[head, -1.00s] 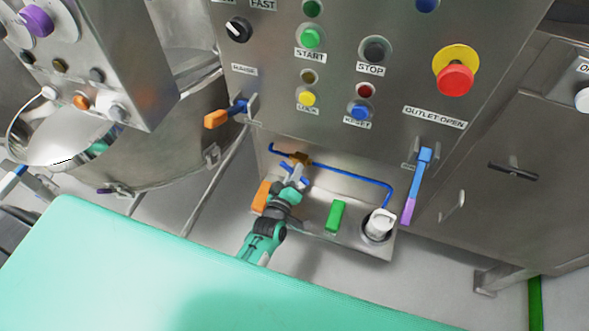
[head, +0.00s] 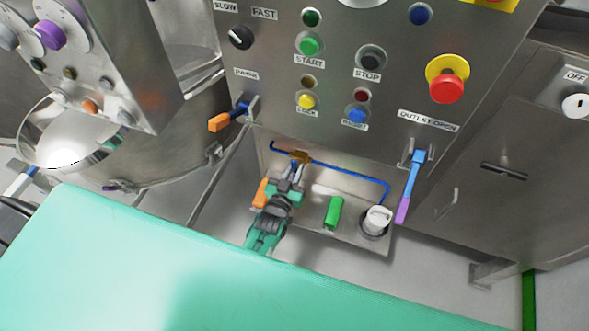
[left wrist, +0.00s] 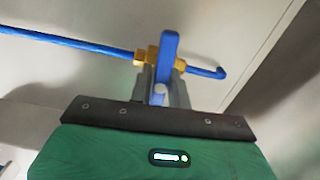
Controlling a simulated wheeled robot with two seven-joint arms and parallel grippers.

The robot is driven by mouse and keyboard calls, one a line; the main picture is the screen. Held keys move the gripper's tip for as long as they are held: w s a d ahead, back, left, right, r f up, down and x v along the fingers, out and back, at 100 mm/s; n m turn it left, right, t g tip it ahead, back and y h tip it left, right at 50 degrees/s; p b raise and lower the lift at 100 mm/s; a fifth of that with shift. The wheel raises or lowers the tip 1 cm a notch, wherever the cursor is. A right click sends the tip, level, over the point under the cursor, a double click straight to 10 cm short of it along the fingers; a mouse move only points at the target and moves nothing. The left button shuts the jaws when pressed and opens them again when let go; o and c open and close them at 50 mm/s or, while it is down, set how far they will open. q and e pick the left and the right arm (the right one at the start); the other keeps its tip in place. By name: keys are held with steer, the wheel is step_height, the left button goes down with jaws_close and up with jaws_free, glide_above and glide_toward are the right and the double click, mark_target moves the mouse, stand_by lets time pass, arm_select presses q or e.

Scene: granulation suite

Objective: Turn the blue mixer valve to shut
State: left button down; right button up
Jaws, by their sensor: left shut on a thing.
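The mixer valve has a brass body (left wrist: 150,58) on a thin blue pipe (left wrist: 65,41), low in a recess under the control panel. Its blue lever (left wrist: 169,48) stands roughly square across the pipe in the left wrist view. In the head view the brass body (head: 301,156) shows just beyond my left gripper (head: 291,174), which hides most of the lever. My left gripper is shut on the lever, its fingers (left wrist: 160,88) on either side of the near end. My right gripper is not in view.
An orange block (head: 261,192) is just left of my gripper. A green block (head: 334,212) and a white cap (head: 378,219) stand to its right. The outlet lever (head: 411,185), blue and purple, hangs further right. A teal surface (head: 150,265) fills the near left.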

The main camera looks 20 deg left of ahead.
arm_select(q)
steer(key=shift+m, duration=0.3)
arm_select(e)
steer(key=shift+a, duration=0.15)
arm_select(q)
steer(key=shift+f, duration=0.1)
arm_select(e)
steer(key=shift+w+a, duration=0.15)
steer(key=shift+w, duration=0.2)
arm_select(q)
steer(key=c, duration=1.4)
jaws_free()
steer(key=shift+o, duration=0.4)
steer(key=s+b, duration=0.1)
steer(key=s, duration=1.2)
steer(key=shift+s+a, duration=0.2)
steer(key=shift+s, duration=0.2)
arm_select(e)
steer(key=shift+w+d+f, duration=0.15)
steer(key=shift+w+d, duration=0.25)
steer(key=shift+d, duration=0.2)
